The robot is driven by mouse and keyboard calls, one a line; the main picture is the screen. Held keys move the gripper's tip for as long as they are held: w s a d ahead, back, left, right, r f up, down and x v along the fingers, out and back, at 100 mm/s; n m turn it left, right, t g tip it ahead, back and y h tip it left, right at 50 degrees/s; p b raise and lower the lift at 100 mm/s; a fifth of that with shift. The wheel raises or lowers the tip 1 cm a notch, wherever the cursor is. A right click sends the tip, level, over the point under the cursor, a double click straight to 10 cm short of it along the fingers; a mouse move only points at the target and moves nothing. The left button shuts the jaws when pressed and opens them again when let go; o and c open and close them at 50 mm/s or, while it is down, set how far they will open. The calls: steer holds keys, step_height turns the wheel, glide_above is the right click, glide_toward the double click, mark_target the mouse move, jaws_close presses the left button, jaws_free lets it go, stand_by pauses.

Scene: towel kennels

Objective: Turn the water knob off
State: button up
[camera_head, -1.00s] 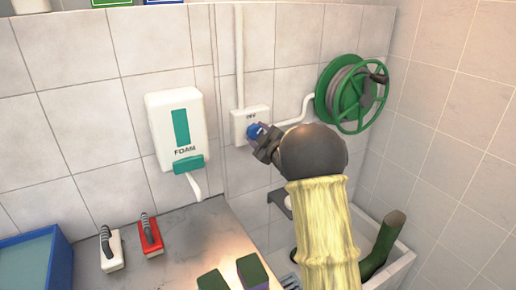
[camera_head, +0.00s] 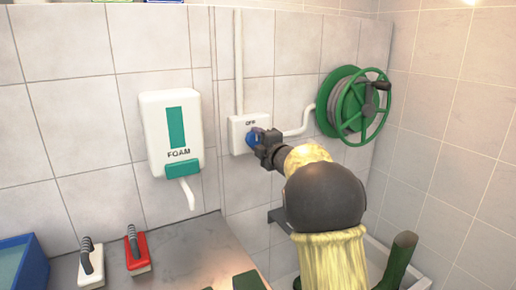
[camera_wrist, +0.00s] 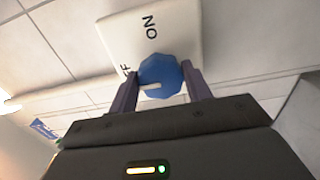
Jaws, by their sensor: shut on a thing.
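The blue water knob (camera_head: 252,138) sits on a white box (camera_head: 238,122) on the tiled wall. A label that seems to read OFF is above it in the head view. My gripper (camera_head: 262,143) is at the knob. In the wrist view, the two fingers of my gripper (camera_wrist: 161,82) are shut on either side of the knob (camera_wrist: 163,70). A white mark on the knob points left, toward a partly hidden label ending in F. The ON label lies above the knob in that view.
A white and green foam dispenser (camera_head: 173,130) hangs left of the box. A green hose reel (camera_head: 354,106) hangs to its right, joined by a white pipe (camera_head: 299,128). White (camera_head: 90,262) and red (camera_head: 137,252) brushes lie on the counter below, beside a blue bin (camera_head: 28,262).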

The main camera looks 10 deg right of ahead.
steer(key=shift+f, duration=0.1)
stand_by(0.3)
steer(key=o, duration=1)
steer(key=shift+c, duration=0.2)
steer(key=shift+s, duration=0.15)
steer(key=b+v, duration=0.2)
steer(key=v, duration=1.5)
steer(key=shift+d, duration=0.1)
